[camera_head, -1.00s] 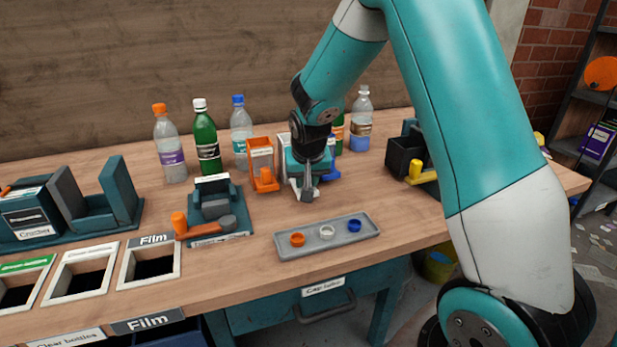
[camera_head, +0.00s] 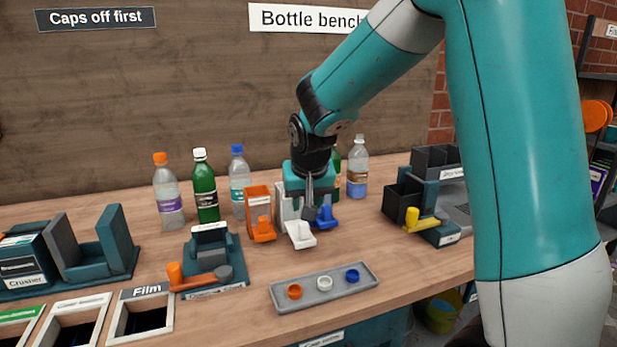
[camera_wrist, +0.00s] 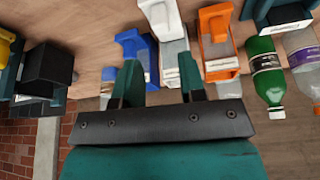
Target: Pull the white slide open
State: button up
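The white slide (camera_head: 299,234) sits at the front foot of a white dispenser (camera_head: 284,203), between the orange slide (camera_head: 262,230) and the blue slide (camera_head: 326,216). In the wrist view the white slide (camera_wrist: 160,16) projects past the fingers at the top. My gripper (camera_head: 311,203) points down behind the white slide's front end, close to the dispenser, and hides part of it. In the wrist view my gripper (camera_wrist: 160,80) has its two fingers apart, with part of the white dispenser (camera_wrist: 173,68) showing between them. I see no grip on the slide.
Several bottles, including a green one (camera_head: 206,187), stand behind the dispensers. A grey tray (camera_head: 338,289) with orange, white and blue caps lies in front. A black box (camera_head: 402,204) with a yellow handle is at right. Bare wood lies between slides and tray.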

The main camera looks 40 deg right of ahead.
jog(key=v, duration=0.7)
jog(key=shift+f, duration=0.1)
jog(key=s+a+r+n+g+y+p, duration=0.2)
jog(key=s+a+n, duration=0.4)
jog(key=s+a, duration=0.4)
jog(key=s+a+r+n+g+y+p, duration=0.2)
jog(key=s+a+n+y+p, duration=0.2)
jog(key=s+a, duration=0.5)
jog(key=s+n+p, duration=0.1)
jog(key=s+n, duration=0.1)
jog(key=s, duration=0.2)
jog(key=shift+a+r, duration=0.25)
jog(key=shift+a, duration=0.1)
jog(key=shift+w, duration=0.1)
